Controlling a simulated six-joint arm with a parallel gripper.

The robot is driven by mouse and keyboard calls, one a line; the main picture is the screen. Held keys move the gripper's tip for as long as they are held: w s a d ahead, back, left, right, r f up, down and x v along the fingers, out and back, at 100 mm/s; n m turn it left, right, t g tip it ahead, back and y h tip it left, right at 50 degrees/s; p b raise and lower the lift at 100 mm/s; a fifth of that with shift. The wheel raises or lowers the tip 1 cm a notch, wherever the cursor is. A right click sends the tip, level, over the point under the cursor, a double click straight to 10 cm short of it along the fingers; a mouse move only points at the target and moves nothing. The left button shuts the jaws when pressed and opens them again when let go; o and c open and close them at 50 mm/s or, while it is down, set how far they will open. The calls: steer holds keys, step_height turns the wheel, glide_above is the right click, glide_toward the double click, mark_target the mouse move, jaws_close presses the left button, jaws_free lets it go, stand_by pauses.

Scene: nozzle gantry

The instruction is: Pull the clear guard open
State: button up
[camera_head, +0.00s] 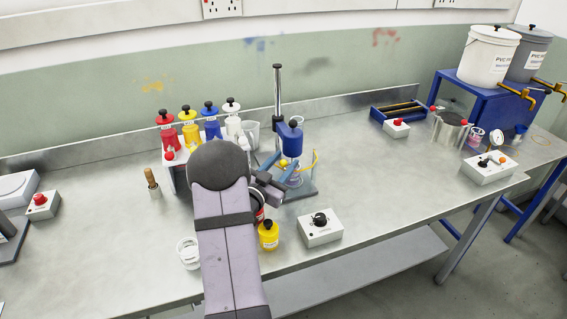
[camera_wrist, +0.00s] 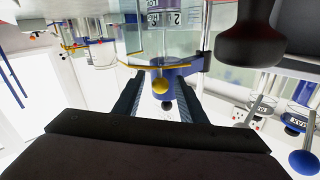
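The clear guard (camera_head: 299,161) stands in front of the blue stirrer (camera_head: 291,139) on the bench, with a yellow strip along its edge and a yellow knob (camera_head: 283,163) on it. In the wrist view the clear guard (camera_wrist: 187,48) appears upside down, with the yellow knob (camera_wrist: 160,86) between my fingers. My gripper (camera_wrist: 160,82) is open, one finger on each side of the knob, with gaps showing. My gripper (camera_head: 279,166) also shows in the head view, partly hidden by my arm. Whether a finger touches the guard cannot be told.
A yellow pot (camera_head: 268,236) and a grey control box (camera_head: 320,228) stand close in front. Coloured bottles (camera_head: 189,128) stand behind my arm to the left.

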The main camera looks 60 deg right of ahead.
steer(key=a+b, duration=0.2)
steer(key=a, duration=0.5)
steer(key=shift+w+a, duration=0.15)
steer(key=shift+w, duration=0.05)
steer(key=shift+w+r, duration=0.1)
jaws_close()
steer(key=w+a+r+n+g+y, duration=0.1)
steer(key=w+a+n+g, duration=0.3)
steer(key=w+n, duration=0.5)
steer(key=n, duration=0.6)
steer(key=shift+w+a+r+b, duration=0.3)
steer(key=shift+w+b, duration=0.05)
steer(key=shift+w, duration=0.05)
